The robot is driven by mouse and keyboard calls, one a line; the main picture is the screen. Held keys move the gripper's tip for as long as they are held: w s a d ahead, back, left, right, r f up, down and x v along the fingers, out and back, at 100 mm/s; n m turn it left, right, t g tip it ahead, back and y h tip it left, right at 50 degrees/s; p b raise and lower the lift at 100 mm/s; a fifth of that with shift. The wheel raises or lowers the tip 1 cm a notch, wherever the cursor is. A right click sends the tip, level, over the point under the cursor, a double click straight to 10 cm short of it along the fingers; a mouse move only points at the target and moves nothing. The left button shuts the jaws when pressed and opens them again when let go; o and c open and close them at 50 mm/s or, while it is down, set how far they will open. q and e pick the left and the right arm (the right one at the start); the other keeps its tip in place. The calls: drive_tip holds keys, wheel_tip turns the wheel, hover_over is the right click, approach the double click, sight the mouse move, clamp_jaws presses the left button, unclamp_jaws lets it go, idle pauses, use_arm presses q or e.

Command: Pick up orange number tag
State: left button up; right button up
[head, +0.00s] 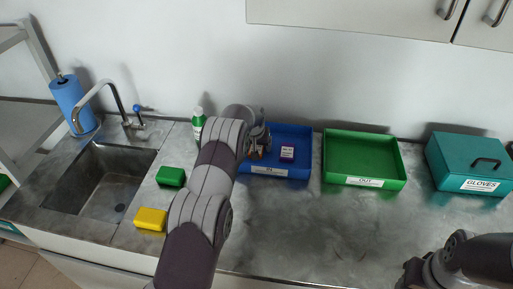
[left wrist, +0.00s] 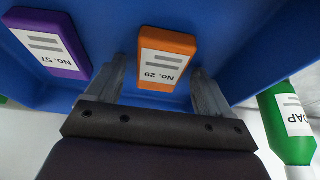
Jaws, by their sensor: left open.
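The orange number tag (left wrist: 166,60), labelled No. 29, shows in the left wrist view inside the blue bin (left wrist: 250,45). My left gripper (left wrist: 160,75) is open, with one finger on each side of the tag. I cannot tell whether the fingers touch it. In the head view my left gripper (head: 258,150) is over the left part of the blue bin (head: 302,178), and the arm and gripper mostly hide the orange tag. A purple number tag (left wrist: 50,42), labelled No. 57, lies beside it to the left; it also shows in the head view (head: 287,153).
A soap bottle (head: 198,120) stands just left of the blue bin. A green OUT bin (head: 365,181) and a teal GLOVES box (head: 470,160) are to the right. Green (head: 171,176) and yellow (head: 150,219) blocks lie near the sink.

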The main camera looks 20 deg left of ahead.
use_arm(q)
drive_tip(key=shift+s+d, duration=0.1)
drive_tip(key=shift+s, duration=0.1)
drive_tip(key=c, duration=1.1)
drive_tip(key=shift+w+r, duration=0.1)
